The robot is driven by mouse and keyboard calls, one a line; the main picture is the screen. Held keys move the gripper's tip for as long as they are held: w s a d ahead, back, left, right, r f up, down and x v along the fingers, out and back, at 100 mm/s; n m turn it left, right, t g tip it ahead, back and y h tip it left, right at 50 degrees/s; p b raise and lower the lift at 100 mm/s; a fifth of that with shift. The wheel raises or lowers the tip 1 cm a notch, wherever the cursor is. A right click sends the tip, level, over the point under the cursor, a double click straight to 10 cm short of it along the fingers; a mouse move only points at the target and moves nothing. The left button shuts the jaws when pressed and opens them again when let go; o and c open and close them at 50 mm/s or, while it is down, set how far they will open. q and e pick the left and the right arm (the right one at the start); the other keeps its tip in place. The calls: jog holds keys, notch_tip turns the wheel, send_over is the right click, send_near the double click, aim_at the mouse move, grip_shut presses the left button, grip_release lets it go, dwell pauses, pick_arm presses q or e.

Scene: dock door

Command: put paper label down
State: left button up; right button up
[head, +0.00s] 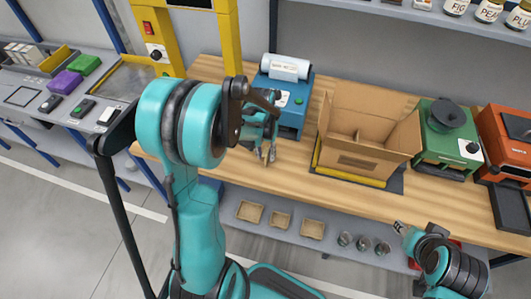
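My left gripper (265,154) points down over the wooden workbench (215,72), in front of the blue machine (294,115) with a white roll (284,67) on top. A small tan patch shows between its fingertips. I cannot tell whether that is a held piece or the bench top behind. I cannot make out a paper label for certain. My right gripper (401,229) is small at the lower right, in front of the bench's front edge, and its finger gap is unclear.
An open cardboard box (362,160) stands on the bench right of the blue machine. A green machine (440,151) and an orange machine (503,140) stand further right. Small trays (280,220) and jars sit on the lower shelf. A grey side table (40,108) is at left.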

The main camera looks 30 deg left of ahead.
aim_at(265, 153)
pick_arm(q)
jog(key=shift+r+p, duration=0.35)
jog(key=shift+r, duration=0.2)
notch_tip(265, 153, up, 11)
jog(key=p, duration=0.3)
jog(key=shift+a+r, duration=0.15)
jog(key=shift+a, duration=0.15)
jog(key=shift+s, duration=0.1)
jog(key=s+d+m+t+b, duration=0.2)
jog(key=s+d+t+b, duration=0.4)
jog(key=s+d, duration=0.5)
jog(key=shift+f+m+t+y, duration=0.25)
jog(key=shift+m+t+y, duration=0.05)
jog(key=shift+t, duration=0.2)
